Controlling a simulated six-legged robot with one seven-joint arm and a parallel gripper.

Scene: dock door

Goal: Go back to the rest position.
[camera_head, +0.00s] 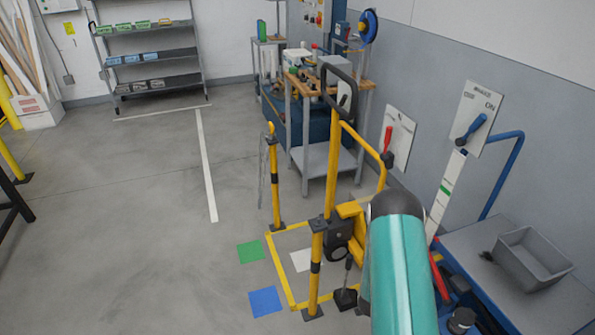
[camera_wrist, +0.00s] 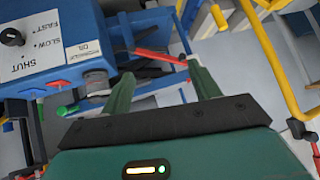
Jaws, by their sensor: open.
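My gripper (camera_wrist: 163,82) shows in the wrist view with its two green fingers spread apart and nothing between them. Behind the fingers are a red-handled lever (camera_wrist: 155,56) and blue framework; I cannot tell how far away they are. In the head view my teal arm link reaches down at the lower right, beside the yellow posts, and my gripper is not visible there.
A blue box (camera_wrist: 45,38) with a black knob is at the wrist view's upper left; a yellow rail (camera_wrist: 268,60) is at right. In the head view, a yellow post (camera_head: 333,170), a blue bench (camera_head: 485,240) and a grey bin (camera_head: 530,262) crowd the right. Left floor is open.

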